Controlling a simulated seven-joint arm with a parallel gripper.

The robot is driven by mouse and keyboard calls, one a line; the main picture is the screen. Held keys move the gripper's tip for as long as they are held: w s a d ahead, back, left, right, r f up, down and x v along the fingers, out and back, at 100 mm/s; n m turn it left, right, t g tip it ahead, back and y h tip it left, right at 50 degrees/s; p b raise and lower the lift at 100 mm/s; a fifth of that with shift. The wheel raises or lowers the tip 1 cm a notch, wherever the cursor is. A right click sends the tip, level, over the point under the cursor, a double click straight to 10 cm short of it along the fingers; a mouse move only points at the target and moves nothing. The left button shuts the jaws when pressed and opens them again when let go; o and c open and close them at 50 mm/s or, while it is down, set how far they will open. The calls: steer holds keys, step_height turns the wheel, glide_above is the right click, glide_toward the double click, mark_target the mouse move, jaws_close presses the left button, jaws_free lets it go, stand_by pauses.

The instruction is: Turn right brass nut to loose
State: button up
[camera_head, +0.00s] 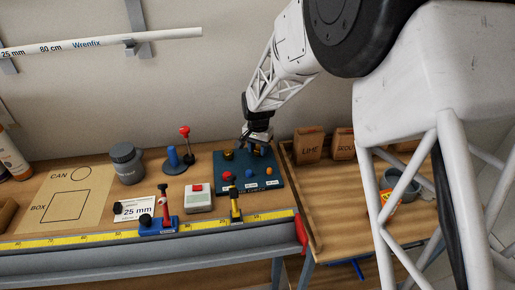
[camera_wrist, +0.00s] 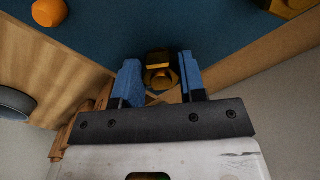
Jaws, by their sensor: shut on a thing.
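The dark blue panel (camera_head: 222,172) lies on the bench and carries two brass nuts in its back row. The left brass nut (camera_head: 228,154) stands free in the head view; part of it shows at the top right of the wrist view (camera_wrist: 290,5). My gripper (camera_wrist: 160,80) is over the back right of the panel, and it also shows in the head view (camera_head: 258,148). Its blue fingers are shut on the right brass nut (camera_wrist: 159,60), one on each side. In the head view the gripper mostly hides this nut. I cannot tell how far it is turned.
A red knob (camera_head: 228,176), a blue knob (camera_head: 249,173) and an orange knob (camera_head: 269,171) line the panel's front. A grey box with a red button (camera_head: 198,198) stands left. A wooden tray with boxes (camera_head: 308,145) is close on the right.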

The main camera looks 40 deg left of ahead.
steer(key=n, duration=0.5)
steer(key=shift+d+n, duration=0.15)
steer(key=shift+n, duration=0.15)
steer(key=n, duration=0.4)
steer(key=shift+w+n, duration=0.15)
steer(key=shift+n, duration=0.15)
steer(key=n, duration=0.4)
steer(key=shift+w+d+n, duration=0.1)
steer(key=shift+n, duration=0.2)
steer(key=n, duration=0.4)
steer(key=shift+w+n, duration=0.1)
steer(key=shift+n, duration=0.2)
steer(key=o, duration=0.9)
steer(key=shift+r, duration=0.15)
steer(key=shift+r, duration=3.8)
